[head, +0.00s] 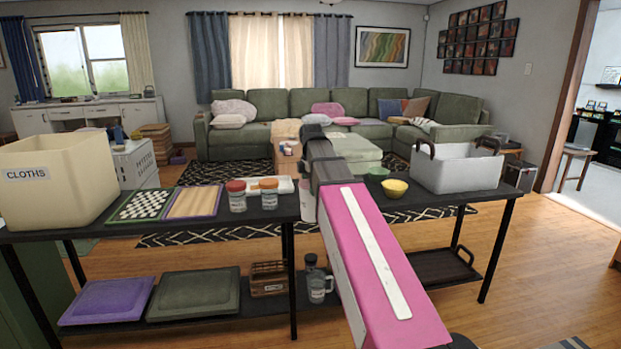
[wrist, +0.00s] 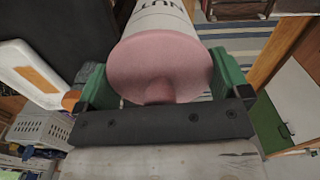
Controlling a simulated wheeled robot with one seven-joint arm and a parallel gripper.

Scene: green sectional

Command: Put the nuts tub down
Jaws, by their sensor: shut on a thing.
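The nuts tub (wrist: 172,22) shows in the wrist view as a white body with dark lettering reading "NUT" and a wide pink lid (wrist: 160,60) toward the camera. My gripper (wrist: 160,80) is shut on it, with one green finger on each side of the tub. Its far end runs out of the top of the wrist view, so I cannot tell there whether it touches anything. In the head view my arm reaches out over the dark table (head: 340,208) and hides most of the gripper. I cannot make out the tub for certain there.
On the table stand the cream "CLOTHS" bin (head: 60,185), a checkered board (head: 142,204), two labelled jars (head: 237,198), a yellow bowl (head: 394,188), a green bowl (head: 377,173) and a grey bin (head: 462,172). A lower shelf holds purple and green lids (head: 107,300). A sectional (head: 350,125) stands behind.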

